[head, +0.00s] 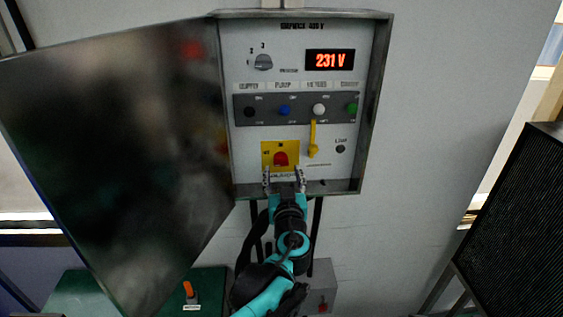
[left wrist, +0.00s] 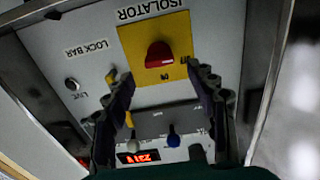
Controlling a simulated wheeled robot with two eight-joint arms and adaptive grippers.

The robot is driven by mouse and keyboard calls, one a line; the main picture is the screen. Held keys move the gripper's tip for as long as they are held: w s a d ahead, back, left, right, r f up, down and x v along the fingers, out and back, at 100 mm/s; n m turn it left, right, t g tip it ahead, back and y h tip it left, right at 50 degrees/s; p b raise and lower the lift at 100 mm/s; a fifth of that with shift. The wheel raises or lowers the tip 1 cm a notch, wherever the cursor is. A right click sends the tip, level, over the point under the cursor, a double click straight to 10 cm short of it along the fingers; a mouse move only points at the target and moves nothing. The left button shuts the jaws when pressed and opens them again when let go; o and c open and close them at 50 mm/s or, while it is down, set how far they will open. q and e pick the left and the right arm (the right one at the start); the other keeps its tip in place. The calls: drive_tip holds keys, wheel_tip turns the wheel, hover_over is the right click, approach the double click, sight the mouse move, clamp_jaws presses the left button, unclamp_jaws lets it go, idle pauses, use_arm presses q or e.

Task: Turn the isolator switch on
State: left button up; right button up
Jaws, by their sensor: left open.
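The isolator switch is a red knob (head: 281,158) on a yellow plate (head: 266,147), low in the open control cabinet. In the left wrist view the red knob (left wrist: 159,55) sits on its yellow plate (left wrist: 132,42), upper centre, under the label ISOLATOR. My left gripper (head: 284,178) is just below the plate in the head view, its fingers apart and empty. In the left wrist view its two fingers (left wrist: 162,80) stand on either side of the knob without visibly touching it. My right gripper is not in view.
The cabinet door (head: 120,150) hangs open on the left. A display (head: 330,60) reads 231 V. Below it is a strip of coloured switches (head: 298,109). A yellow lock bar (head: 312,138) hangs right of the isolator. A dark grille (head: 515,220) stands at right.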

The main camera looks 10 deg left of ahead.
sight(281, 164)
use_arm(q)
drive_tip(key=shift+x, duration=2.3)
drive_tip(key=c, duration=1.2)
drive_tip(key=shift+o, duration=0.2)
